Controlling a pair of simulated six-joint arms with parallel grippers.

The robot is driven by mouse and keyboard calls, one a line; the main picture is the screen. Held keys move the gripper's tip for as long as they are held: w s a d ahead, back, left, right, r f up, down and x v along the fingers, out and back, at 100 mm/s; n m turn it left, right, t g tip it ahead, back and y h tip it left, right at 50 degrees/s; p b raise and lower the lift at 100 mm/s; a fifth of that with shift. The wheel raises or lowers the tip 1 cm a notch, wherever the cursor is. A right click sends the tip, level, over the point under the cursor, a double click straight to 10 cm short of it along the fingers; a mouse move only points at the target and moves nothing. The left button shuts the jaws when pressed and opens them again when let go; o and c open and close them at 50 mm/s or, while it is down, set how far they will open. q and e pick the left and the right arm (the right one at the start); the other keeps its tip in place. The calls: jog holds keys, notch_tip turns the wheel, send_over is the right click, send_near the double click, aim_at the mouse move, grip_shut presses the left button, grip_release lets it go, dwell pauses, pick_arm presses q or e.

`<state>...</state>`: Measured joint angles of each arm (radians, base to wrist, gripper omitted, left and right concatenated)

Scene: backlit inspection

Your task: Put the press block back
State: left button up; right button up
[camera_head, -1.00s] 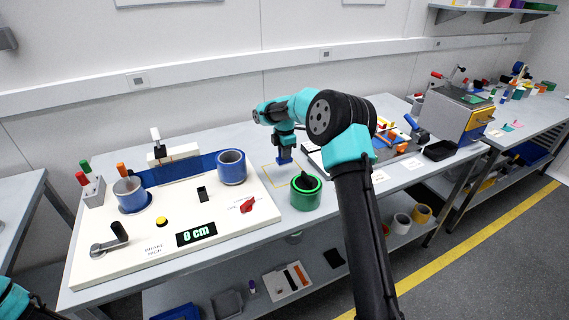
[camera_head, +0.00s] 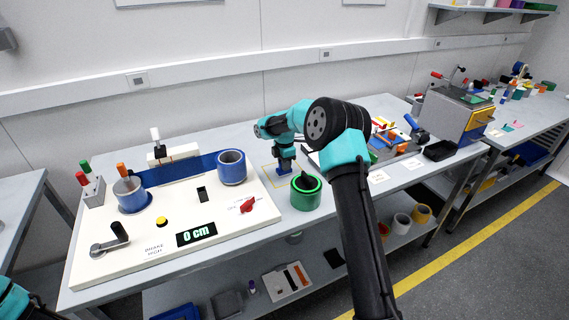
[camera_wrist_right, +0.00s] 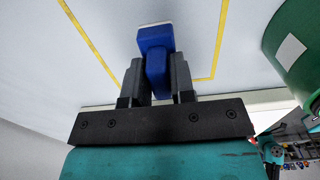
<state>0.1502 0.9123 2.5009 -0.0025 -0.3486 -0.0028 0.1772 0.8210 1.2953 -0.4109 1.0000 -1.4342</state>
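The press block (camera_head: 284,170) is a blue piece with a wider foot and a narrower upright grip. It is at the yellow outline on the table (camera_head: 265,174), low over or on the surface; I cannot tell if it touches. My right gripper (camera_head: 284,157) points down from above it. In the right wrist view the block (camera_wrist_right: 154,38) sits between the two dark fingers of the gripper (camera_wrist_right: 158,78), which are closed on its grip. Its foot lies inside the yellow lines. Only a teal part of my left arm shows at the lower left; its gripper is out of view.
A green cylinder (camera_head: 306,196) stands just right and in front of the outline. Trays and tools crowd the bench to the right.

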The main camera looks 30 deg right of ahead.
jog(key=o, duration=0.3)
jog(key=shift+o, duration=0.2)
jog(key=shift+r, duration=0.1)
notch_tip(320, 180, up, 12)
dwell(0.5)
jog(key=shift+r, duration=0.1)
